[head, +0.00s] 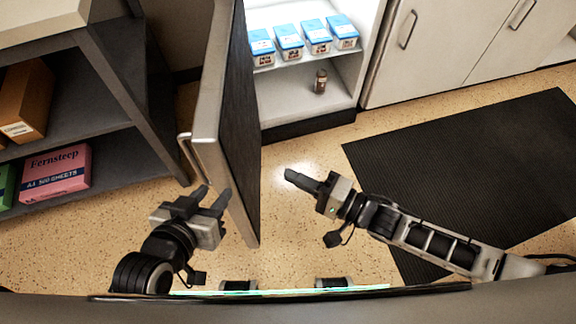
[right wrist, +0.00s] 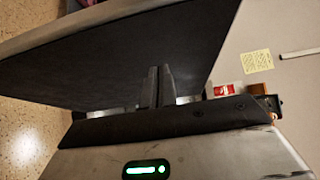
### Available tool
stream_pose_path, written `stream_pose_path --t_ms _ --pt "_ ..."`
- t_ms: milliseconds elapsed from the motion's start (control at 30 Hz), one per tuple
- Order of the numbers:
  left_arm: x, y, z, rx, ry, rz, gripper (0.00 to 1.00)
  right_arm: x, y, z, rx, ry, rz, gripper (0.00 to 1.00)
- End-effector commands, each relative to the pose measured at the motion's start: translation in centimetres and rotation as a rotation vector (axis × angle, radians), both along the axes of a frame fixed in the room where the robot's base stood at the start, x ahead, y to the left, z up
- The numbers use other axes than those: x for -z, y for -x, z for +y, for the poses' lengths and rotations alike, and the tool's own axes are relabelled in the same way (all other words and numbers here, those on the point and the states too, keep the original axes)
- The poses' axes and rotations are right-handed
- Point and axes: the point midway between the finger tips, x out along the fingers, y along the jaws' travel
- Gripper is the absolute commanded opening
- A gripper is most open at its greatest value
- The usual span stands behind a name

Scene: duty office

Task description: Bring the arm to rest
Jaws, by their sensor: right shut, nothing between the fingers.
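My right gripper (head: 290,174) is in the middle of the head view, right of the open cabinet door, with its fingers together and empty. In the right wrist view its fingers (right wrist: 160,72) are side by side, with the dark inner face of the door beyond them. My right arm (head: 430,240) reaches in from the right over the floor. My left gripper (head: 214,190) is left of the door, near its lower edge, with its two fingers apart.
The open cabinet door (head: 208,110) has a handle (head: 187,158) on its left side. Inside the cabinet are several blue-lidded boxes (head: 289,42) and a brown bottle (head: 320,81). A dark shelf unit with a pink paper pack (head: 57,173) stands left. A black mat (head: 470,160) lies right.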

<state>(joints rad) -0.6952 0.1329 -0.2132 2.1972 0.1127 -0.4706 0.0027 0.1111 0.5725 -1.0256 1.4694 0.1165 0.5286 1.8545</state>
Motion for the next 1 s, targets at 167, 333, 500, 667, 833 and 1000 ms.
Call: stream_pose_path --t_ms 167,333,500,667,833,1000 --pt "-0.4 0.0 0.0 0.0 0.0 -0.001 0.36 -0.1 0.4 -1.7 0.001 0.001 0.0 0.0" --pt "-0.4 0.0 0.0 0.0 0.0 0.0 0.36 0.0 0.5 -2.3 0.001 -0.001 -0.001 0.0" --pt "-0.4 0.0 0.0 0.0 0.0 0.0 0.36 0.0 0.6 -2.3 0.001 -0.001 -0.001 0.0" --pt "-0.3 0.0 0.0 0.0 0.001 0.001 0.36 0.0 0.5 -2.1 0.001 -0.002 -0.001 0.0" --pt "0.1 0.2 0.0 0.0 0.0 0.005 0.36 0.0 0.1 -0.6 -0.001 -0.003 -0.002 0.0" --pt "0.6 0.2 0.0 -0.001 0.0 0.005 0.36 0.1 -0.5 1.8 -0.002 -0.004 -0.001 0.0"
